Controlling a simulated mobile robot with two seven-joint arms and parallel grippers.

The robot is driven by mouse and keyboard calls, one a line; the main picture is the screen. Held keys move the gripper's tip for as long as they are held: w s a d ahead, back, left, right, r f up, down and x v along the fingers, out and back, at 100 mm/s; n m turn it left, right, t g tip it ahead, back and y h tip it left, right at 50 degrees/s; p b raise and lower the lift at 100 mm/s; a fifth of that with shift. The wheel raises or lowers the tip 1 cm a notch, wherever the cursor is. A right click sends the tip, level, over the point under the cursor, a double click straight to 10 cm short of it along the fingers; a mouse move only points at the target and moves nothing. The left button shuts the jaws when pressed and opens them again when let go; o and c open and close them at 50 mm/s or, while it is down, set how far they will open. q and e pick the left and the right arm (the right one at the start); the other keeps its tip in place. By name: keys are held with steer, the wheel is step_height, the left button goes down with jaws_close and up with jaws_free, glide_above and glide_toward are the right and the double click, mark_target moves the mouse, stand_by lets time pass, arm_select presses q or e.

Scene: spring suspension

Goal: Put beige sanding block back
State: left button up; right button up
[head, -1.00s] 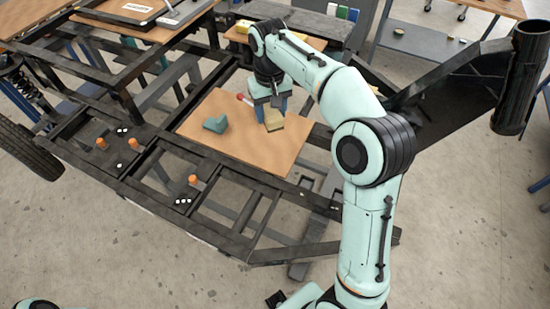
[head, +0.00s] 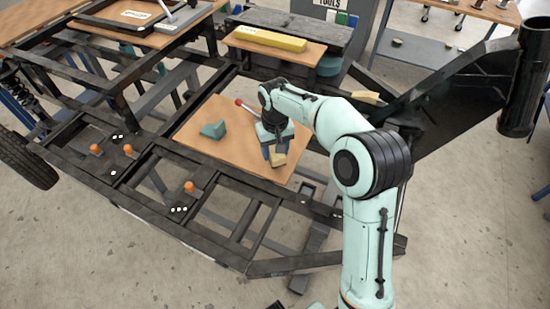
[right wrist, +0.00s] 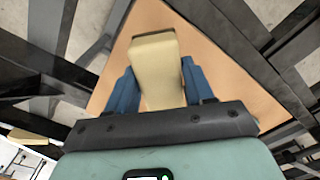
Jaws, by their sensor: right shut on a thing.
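The beige sanding block (head: 278,160) is between the blue fingers of my right gripper (head: 273,151), over the near right part of a wooden board (head: 215,158). In the right wrist view, the block (right wrist: 156,62) stands out past the two fingers of the gripper (right wrist: 160,88), which are shut on its sides. The wooden board (right wrist: 219,52) is behind it. I cannot tell whether the block touches the board. My left gripper is not in view.
A teal angled block (head: 213,130) and a red-tipped rod (head: 240,103) are on the board. A long yellow block (head: 270,39) lies on a rear wooden shelf (head: 290,55). Dark frame bars surround the board. Orange pegs (head: 189,187) stand at the left.

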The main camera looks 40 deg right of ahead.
mark_target(275, 158)
steer(key=shift+f, duration=1.95)
steer(key=shift+f, duration=0.2)
steer(key=o, duration=1)
steer(key=shift+r, duration=0.15)
step_height(275, 158, up, 12)
steer(key=shift+r+p, duration=0.1)
steer(key=shift+p, duration=0.6)
